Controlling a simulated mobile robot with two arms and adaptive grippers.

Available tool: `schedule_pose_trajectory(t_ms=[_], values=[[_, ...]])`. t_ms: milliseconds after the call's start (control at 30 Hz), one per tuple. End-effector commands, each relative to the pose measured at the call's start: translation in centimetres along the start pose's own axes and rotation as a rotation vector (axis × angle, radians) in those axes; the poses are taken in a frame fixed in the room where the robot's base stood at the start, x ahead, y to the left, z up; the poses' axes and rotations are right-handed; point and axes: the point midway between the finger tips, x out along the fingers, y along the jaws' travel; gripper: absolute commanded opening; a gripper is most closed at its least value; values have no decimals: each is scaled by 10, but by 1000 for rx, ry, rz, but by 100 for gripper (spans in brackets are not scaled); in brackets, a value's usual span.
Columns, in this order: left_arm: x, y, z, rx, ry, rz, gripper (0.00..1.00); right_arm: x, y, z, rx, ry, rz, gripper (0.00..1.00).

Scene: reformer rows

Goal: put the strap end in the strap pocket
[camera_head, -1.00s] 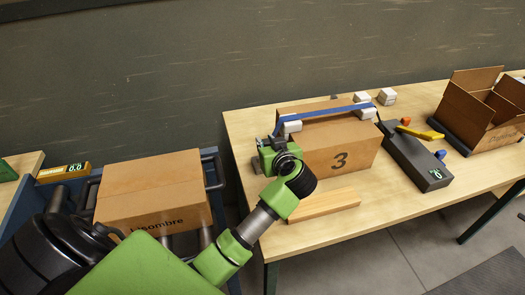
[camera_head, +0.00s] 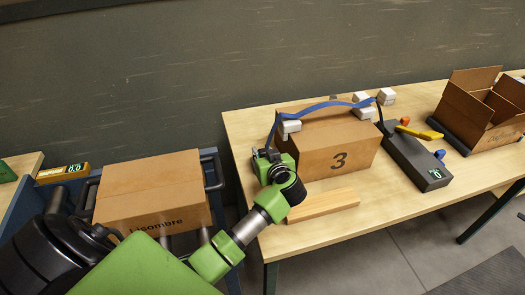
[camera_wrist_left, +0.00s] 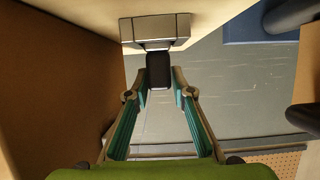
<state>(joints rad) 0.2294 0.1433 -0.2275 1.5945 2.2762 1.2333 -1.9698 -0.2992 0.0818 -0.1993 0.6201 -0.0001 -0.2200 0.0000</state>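The blue strap (camera_head: 333,104) arches with slack over carton 3 (camera_head: 345,157) and hangs down its left side to my left gripper (camera_head: 266,156). The carton's brown wall (camera_wrist_left: 65,70) stands close at left. My right gripper is out of view.
A wooden bar (camera_head: 322,204) lies in front. An open box (camera_head: 478,115) is at far right; a labelled carton (camera_head: 152,190) is at left.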

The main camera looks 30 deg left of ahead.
Motion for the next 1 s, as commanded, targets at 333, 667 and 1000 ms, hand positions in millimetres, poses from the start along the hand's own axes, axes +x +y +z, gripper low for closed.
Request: schedule_pose_trajectory(t_ms=[333, 667, 1000], values=[[0, 0, 0, 0, 0, 0, 35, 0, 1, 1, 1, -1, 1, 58], [-41, 1, -2, -1, -3, 3, 35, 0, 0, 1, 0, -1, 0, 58], [-106, 1, -2, 0, -1, 2, 35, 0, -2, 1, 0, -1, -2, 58]])
